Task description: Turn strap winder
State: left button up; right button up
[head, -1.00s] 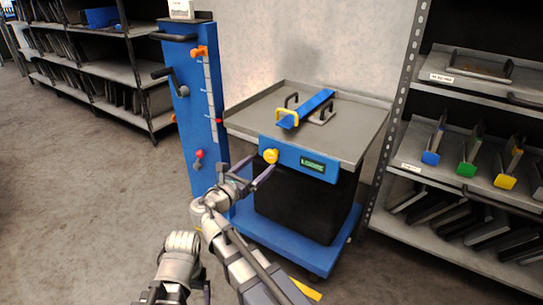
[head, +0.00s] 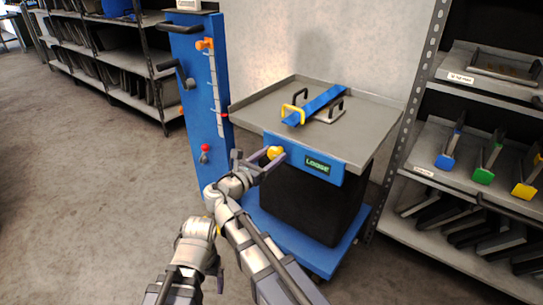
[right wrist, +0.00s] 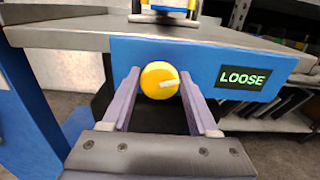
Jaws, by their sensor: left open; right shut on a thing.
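The strap winder is a yellow round knob (head: 275,152) on the blue front panel (head: 301,160) of a cart. My right gripper (head: 263,160) is shut on the knob. In the right wrist view the knob (right wrist: 157,82) sits between the two fingers (right wrist: 159,88), with its white mark pointing right and slightly up. The green display (right wrist: 243,78) beside it reads LOOSE. A blue strap (head: 314,105) lies over a plate with handles on the tray top. My left gripper (head: 219,272) is low in the head view, open, away from the cart and mostly hidden by my arms.
A blue post (head: 196,90) with levers stands just left of the cart. The grey tray (head: 362,122) juts out above the panel. A shelf rack (head: 455,195) with coloured-handled dies stands close on the right. Open floor (head: 90,200) lies to the left.

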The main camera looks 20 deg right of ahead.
jog(key=c, duration=0.7)
jog(key=m, duration=0.6)
jog(key=shift+s+d, duration=0.1)
jog(key=m, duration=0.5)
jog(key=shift+f+m, duration=0.1)
jog(key=shift+m, duration=0.2)
dwell(0.4)
jog(key=o, duration=1.3)
jog(key=shift+o, duration=0.2)
jog(key=shift+s, duration=0.15)
